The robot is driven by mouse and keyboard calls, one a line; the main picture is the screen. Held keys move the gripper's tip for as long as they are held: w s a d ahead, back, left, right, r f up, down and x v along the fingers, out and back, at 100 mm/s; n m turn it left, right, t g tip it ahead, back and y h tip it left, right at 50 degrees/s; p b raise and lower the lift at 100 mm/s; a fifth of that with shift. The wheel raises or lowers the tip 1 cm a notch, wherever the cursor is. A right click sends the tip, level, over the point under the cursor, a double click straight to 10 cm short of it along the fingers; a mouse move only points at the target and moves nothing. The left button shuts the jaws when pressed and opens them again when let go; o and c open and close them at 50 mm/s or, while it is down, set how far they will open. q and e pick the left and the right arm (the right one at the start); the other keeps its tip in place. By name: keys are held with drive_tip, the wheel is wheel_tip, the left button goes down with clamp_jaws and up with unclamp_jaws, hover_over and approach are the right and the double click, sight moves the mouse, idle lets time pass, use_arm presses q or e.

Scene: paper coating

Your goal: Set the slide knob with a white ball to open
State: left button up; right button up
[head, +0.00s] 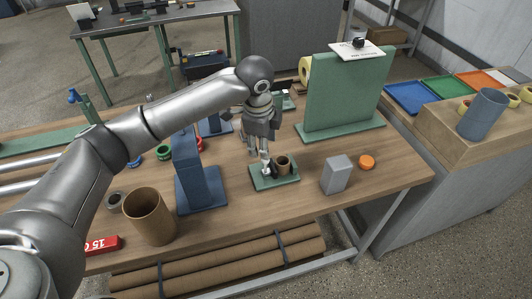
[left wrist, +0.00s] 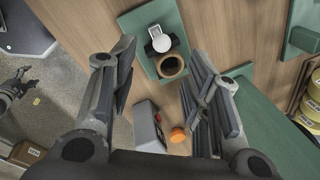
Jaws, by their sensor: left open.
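The slide knob's white ball (left wrist: 161,42) shows in the left wrist view on a small green plate (left wrist: 140,18), beside a brown ring-like cylinder (left wrist: 171,66). In the head view the green plate (head: 262,184) lies on the wooden table with the brown cylinder (head: 283,163) on it. My left gripper (head: 258,158) is over the plate, its fingers partly covering the knob. In the left wrist view its fingers (left wrist: 162,52) are spread to either side of the ball, apart from it. What looks like my right gripper (left wrist: 14,86) shows small at the left edge, away from the table.
A grey block (head: 337,176) and an orange knob (head: 367,162) stand right of the plate. A tall green panel (head: 345,90) stands behind on the right.

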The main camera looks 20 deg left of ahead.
sight(264, 161)
use_arm(q)
drive_tip(key=f, duration=0.2)
drive_tip(key=w+f, duration=0.1)
drive_tip(key=f, duration=0.2)
drive_tip(key=shift+w+f+p, duration=0.1)
drive_tip(key=shift+p, duration=0.25)
drive_tip(key=f, duration=0.2)
drive_tip(key=shift+w+f, duration=0.3)
drive_tip(key=shift+f, duration=0.1)
drive_tip(key=shift+w+f, duration=0.1)
drive_tip(key=c, duration=1)
clamp_jaws()
use_arm(e)
drive_tip(key=shift+s+a+r, duration=0.2)
drive_tip(key=shift+s+r, duration=0.35)
drive_tip(key=shift+s, duration=0.25)
drive_tip(key=shift+w, duration=0.1)
